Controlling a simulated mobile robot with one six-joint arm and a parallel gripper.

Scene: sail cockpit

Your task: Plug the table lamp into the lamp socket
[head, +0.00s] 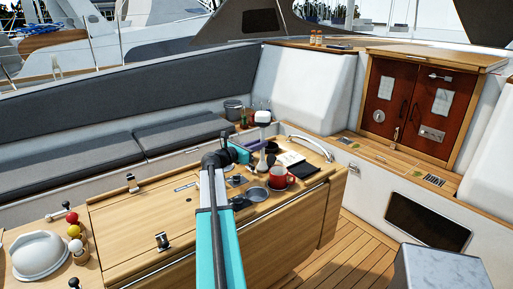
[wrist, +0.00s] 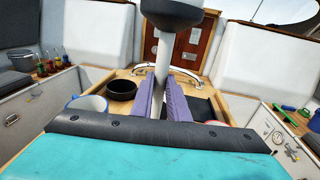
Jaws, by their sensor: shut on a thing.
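The table lamp (head: 263,118) has a pale head and a thin upright stem, and stands over the far part of the wooden cockpit table. In the wrist view, the lamp's stem (wrist: 163,58) rises between my purple fingers, with its dark and pale head cut off by the top edge. My gripper (head: 243,153) is shut on the stem; its fingers show on both sides of it in the wrist view. The lamp's lower end is hidden in the wrist view, and I cannot tell whether it touches the table. I cannot make out the lamp socket.
A black bowl (wrist: 122,90) and a blue-rimmed cup (wrist: 88,104) stand left of my fingers. A curved grab rail (head: 314,147) edges the far end.

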